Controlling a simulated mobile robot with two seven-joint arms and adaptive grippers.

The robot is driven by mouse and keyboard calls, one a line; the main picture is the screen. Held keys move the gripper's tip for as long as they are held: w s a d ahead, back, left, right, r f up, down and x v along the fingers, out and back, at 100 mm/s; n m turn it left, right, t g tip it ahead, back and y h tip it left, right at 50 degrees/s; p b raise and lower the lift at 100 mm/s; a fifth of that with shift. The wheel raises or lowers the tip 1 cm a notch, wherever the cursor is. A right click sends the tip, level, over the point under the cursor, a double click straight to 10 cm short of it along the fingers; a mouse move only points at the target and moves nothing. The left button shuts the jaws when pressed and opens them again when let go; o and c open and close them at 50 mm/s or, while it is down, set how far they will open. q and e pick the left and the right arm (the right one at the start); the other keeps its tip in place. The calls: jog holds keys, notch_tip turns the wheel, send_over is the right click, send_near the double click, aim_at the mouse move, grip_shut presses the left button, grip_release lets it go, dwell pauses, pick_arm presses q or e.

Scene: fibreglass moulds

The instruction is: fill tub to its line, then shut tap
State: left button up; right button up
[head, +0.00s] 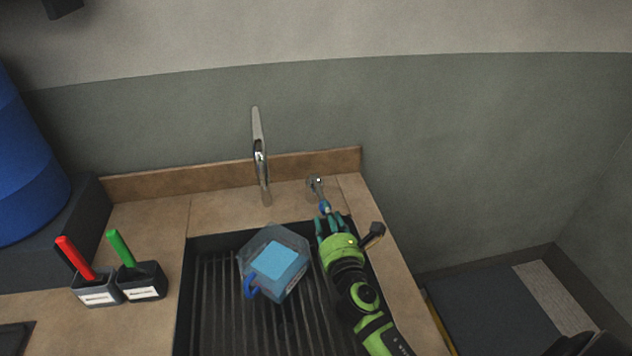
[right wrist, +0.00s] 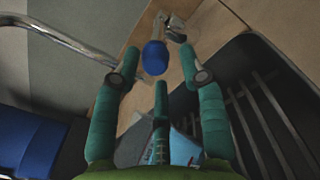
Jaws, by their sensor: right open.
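The clear tub (head: 250,252) with a blue handle (head: 250,287) stands in the dark ribbed sink (head: 219,300) and holds light blue liquid (head: 279,262). Its line cannot be made out. The chrome tap spout (head: 260,165) rises behind it; no stream can be made out. The tap lever (head: 316,184), with a blue knob (head: 325,207), is to the right of the spout. My right gripper (head: 331,221) is open at the knob. In the right wrist view, the blue knob (right wrist: 155,58) shows between the spread teal fingertips (right wrist: 160,72). My left gripper is out of view.
Two dark holders with a red-handled tool (head: 75,257) and a green-handled tool (head: 120,248) stand on the counter (head: 150,225) left of the sink. A blue barrel (head: 30,170) is at far left. The wall (head: 400,120) closes off the back.

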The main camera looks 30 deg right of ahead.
aim_at(323, 196)
jog(key=x, duration=0.3)
jog(key=shift+r+b, duration=0.3)
jog(key=shift+b, duration=0.05)
jog(key=x, duration=0.2)
jog(key=shift+w+d+f, duration=0.1)
jog(key=shift+w+f, duration=0.05)
jog(key=shift+w, duration=0.45)
jog(key=shift+w+d, duration=0.1)
jog(key=c, duration=0.8)
grip_shut()
jog(key=o, duration=0.8)
grip_release()
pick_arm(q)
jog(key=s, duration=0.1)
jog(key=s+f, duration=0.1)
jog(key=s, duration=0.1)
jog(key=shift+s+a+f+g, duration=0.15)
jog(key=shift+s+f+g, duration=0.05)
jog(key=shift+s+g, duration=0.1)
